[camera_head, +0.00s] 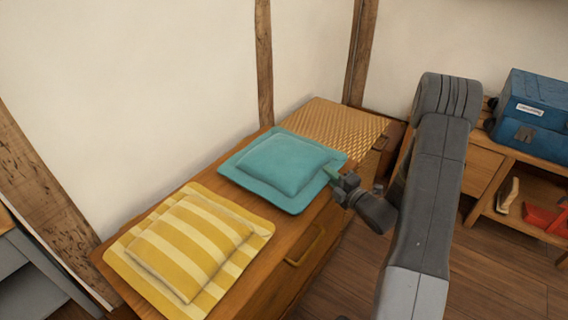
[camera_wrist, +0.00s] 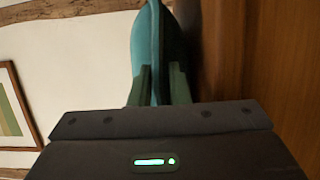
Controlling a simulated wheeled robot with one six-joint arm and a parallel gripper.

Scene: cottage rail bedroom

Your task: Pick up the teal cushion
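The teal cushion (camera_head: 282,164) lies flat on the wooden chest, between a yellow striped cushion and a woven panel. My gripper (camera_head: 332,176) is at its right-hand edge, above the chest's front side. In the wrist view the teal cushion (camera_wrist: 154,50) shows edge-on, with its rim running between the two dark green fingers of my gripper (camera_wrist: 160,85). The fingers are close together and appear to press on the rim from both sides. Most of the cushion is out of the wrist view.
The yellow striped cushion (camera_head: 192,246) lies on the chest (camera_head: 262,296) at the front left. The woven panel (camera_head: 335,127) is at the far end. A blue case (camera_head: 537,112) stands on a wooden shelf unit (camera_head: 484,171) at right, with red items (camera_head: 541,218) below. A wall runs behind the chest.

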